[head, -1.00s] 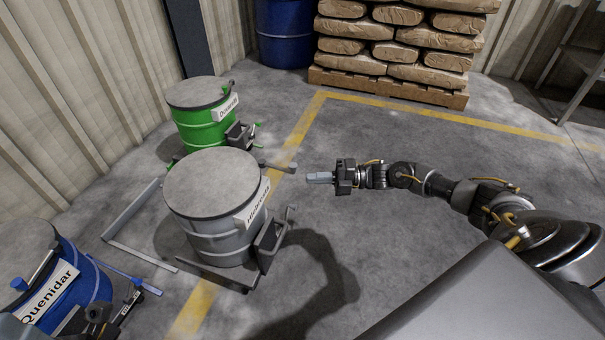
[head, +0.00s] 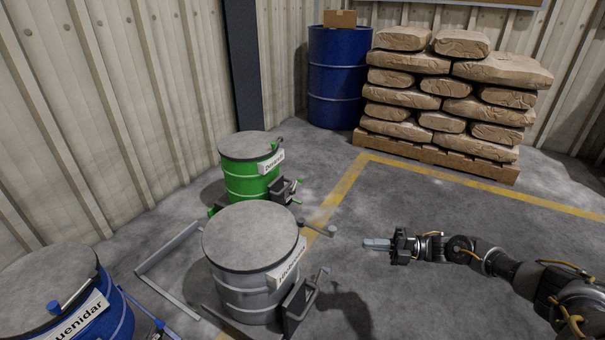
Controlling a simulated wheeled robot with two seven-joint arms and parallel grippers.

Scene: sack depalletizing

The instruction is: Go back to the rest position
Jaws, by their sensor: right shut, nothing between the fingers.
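My right gripper (head: 377,244) is in the head view, right of the grey drum. Its fingers are shut with nothing between them, and it points left above the floor. My right arm reaches in from the lower right, bent low and stretched out toward the left. My left gripper is not in view.
A grey drum (head: 250,240), a green drum (head: 249,178) and a blue labelled drum (head: 60,290) stand at the left. A sack stack (head: 450,90) sits on a wooden pallet (head: 440,156) at the back, beside another blue drum (head: 335,85) bearing a small box (head: 340,19). Floor right of the yellow line is clear.

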